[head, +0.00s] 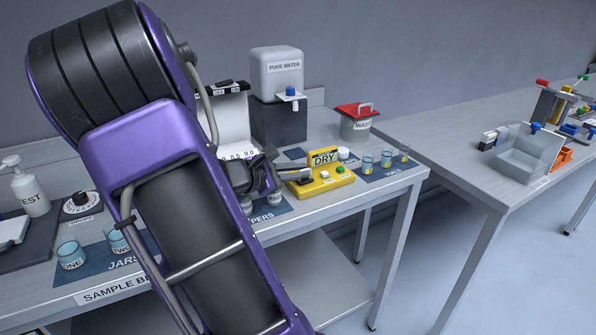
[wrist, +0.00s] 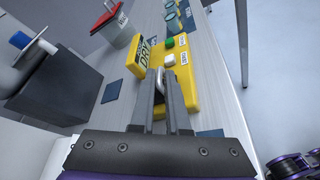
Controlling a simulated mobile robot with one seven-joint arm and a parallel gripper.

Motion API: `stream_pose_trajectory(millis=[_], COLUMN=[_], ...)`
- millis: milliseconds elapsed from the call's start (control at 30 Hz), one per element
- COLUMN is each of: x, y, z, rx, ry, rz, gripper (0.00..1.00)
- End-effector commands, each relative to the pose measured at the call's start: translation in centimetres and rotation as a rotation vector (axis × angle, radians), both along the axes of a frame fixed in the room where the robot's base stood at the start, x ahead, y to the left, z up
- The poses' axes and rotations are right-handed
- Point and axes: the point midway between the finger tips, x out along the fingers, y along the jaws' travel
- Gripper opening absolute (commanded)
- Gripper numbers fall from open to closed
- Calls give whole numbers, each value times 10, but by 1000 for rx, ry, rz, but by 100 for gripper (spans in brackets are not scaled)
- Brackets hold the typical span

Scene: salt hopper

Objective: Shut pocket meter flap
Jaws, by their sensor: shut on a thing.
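The pocket meter (head: 325,181) is yellow, with an upright panel reading DRY and a green and a white button. It stands on the bench at the right end and also shows in the wrist view (wrist: 184,75). My gripper (wrist: 161,75) is at the meter's near end, its fingers close together around a small grey metal piece there. In the head view my gripper (head: 290,174) reaches the meter's left side. I cannot tell whether the metal piece is the flap or part of it; the fingers partly hide it.
A water tank (head: 277,75) on a dark block (head: 279,122) and a red-lidded waste pot (head: 356,127) stand behind the meter. Several small jars (head: 386,159) stand right of it, near the bench's edge. My arm hides much of the bench's middle.

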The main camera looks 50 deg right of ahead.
Motion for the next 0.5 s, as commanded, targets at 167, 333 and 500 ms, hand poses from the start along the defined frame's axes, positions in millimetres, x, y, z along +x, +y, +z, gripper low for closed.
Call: stream_pose_trajectory(millis=[167, 333, 500], x=[3, 2, 1], y=[1, 1, 0], z=[0, 0, 0], rx=[1, 1, 1], ry=[-2, 0, 0], rz=[7, 4, 2], gripper=[19, 41, 41])
